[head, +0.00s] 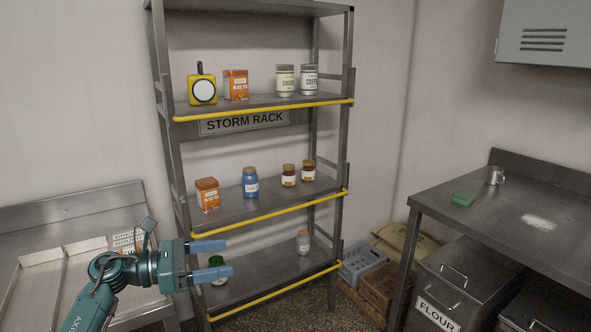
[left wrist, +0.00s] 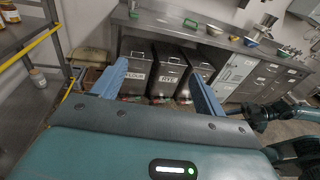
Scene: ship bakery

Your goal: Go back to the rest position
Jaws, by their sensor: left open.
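My left gripper (head: 229,257) is in the lower left of the head view, in front of the left side of the storm rack (head: 262,210). Its two blue fingers are apart with nothing between them, pointing right. A green-lidded jar (head: 217,262) on the rack's lowest shelf shows just behind the fingers, partly hidden. In the left wrist view the open fingers (left wrist: 160,75) frame the bins under the counter in the background.
The rack's shelves hold jars, tins and a yellow timer (head: 202,87). A metal counter (head: 500,215) with a mug (head: 495,175) and green sponge (head: 463,198) stands right, bins (head: 450,280) beneath it. Crates (head: 362,262) stand between rack and counter. A divided metal bench (head: 75,225) is at left.

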